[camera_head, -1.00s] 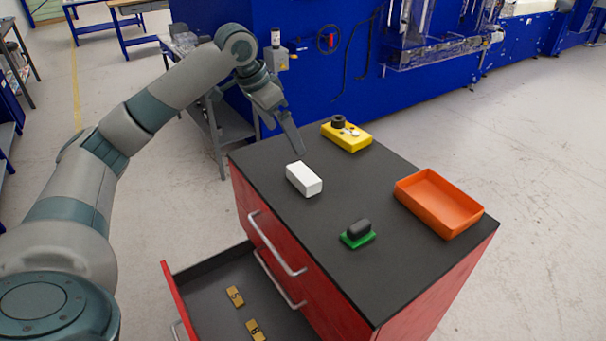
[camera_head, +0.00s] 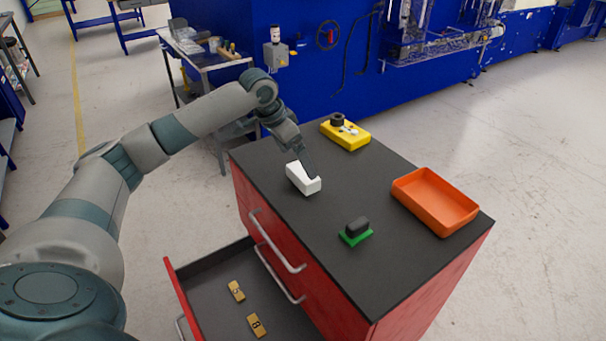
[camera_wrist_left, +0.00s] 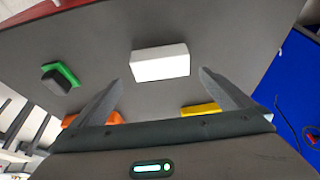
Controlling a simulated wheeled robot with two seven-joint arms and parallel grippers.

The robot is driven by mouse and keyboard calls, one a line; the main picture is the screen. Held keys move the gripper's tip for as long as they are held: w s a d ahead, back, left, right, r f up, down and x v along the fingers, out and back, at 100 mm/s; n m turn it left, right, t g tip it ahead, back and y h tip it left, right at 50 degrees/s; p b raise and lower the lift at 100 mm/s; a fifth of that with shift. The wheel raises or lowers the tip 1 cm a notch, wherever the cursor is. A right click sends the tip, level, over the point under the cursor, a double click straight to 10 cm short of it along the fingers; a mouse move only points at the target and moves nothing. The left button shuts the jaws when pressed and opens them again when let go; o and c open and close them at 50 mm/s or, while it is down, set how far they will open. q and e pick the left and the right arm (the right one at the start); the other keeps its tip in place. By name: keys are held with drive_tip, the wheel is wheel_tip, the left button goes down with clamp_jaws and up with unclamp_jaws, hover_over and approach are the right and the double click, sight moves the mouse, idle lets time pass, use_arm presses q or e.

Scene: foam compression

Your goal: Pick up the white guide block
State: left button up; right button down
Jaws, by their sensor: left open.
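The white guide block (camera_head: 298,180) lies on the dark top of the red cabinet, near its left edge. In the left wrist view the white block (camera_wrist_left: 160,60) sits just beyond and between the two fingertips. My left gripper (camera_head: 313,177) is at the block in the head view, and a finger covers part of its right end. In the wrist view the left gripper (camera_wrist_left: 160,76) is open, with its fingers spread wider than the block and nothing held. I cannot tell whether a finger touches the block. My right gripper is not in view.
On the cabinet top (camera_head: 300,240) are a yellow block with a black knob (camera_head: 352,140), an orange tray (camera_head: 436,226) and a green-based dark piece (camera_head: 355,239). An open drawer (camera_head: 205,290) below holds two brass pieces. The top between these objects is clear.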

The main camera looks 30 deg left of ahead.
sight(303, 172)
use_arm(q)
drive_tip(key=shift+x, duration=1.15)
drive_tip(key=shift+f+p, duration=0.1)
drive_tip(key=shift+p, duration=0.2)
drive_tip(key=shift+w+f, duration=0.15)
drive_tip(key=shift+f, duration=0.15)
drive_tip(key=p+x, duration=0.2)
drive_tip(key=x, duration=0.1)
drive_tip(key=shift+w+f, duration=0.2)
drive_tip(key=shift+f, duration=0.5)
drive_tip(key=shift+r, duration=0.1)
drive_tip(key=c, duration=1.1)
